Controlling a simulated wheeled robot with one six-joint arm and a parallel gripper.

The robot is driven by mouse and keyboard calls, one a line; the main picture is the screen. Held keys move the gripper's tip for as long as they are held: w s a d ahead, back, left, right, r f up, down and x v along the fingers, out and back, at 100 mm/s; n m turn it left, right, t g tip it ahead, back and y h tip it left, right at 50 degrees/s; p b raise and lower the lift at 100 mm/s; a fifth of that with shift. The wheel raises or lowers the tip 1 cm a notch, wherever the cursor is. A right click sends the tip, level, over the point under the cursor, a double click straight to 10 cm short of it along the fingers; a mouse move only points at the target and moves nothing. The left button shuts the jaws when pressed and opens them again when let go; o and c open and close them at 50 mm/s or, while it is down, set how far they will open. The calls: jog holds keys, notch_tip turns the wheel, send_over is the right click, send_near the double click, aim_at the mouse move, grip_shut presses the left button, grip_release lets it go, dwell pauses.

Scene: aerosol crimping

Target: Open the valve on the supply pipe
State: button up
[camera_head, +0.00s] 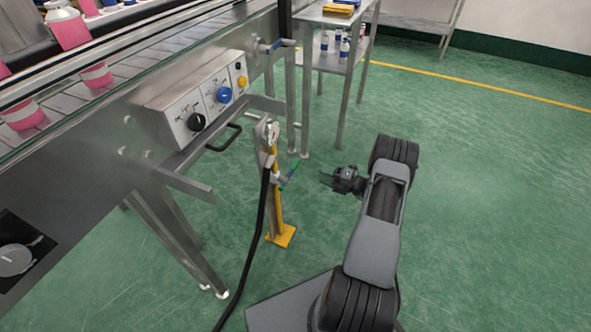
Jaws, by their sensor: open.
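The supply pipe (278,205) stands upright on a yellow foot plate beside the conveyor, with a round gauge at its top. A valve with a green handle (290,174) sits partway up it; the handle slants up to the right. A black hose (261,220) hangs from a fitting on the pipe's left side. My gripper (326,178) is open and empty, to the right of the green handle, with a small gap between them in the picture. The fingers point left toward the valve. The valve body is small and its exact setting cannot be told.
The conveyor (150,60) carries pink-and-white containers at left. A control box (205,100) with knobs and a bar handle (226,138) juts out above and left of the pipe. A steel shelf table (322,14) with bottles stands behind. The green floor at right is clear.

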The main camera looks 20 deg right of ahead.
aim_at(297, 166)
jog(key=b+x, duration=0.3)
jog(key=x, duration=0.9)
jog(key=shift+w+a, duration=0.15)
jog(key=shift+a, duration=0.1)
grip_shut()
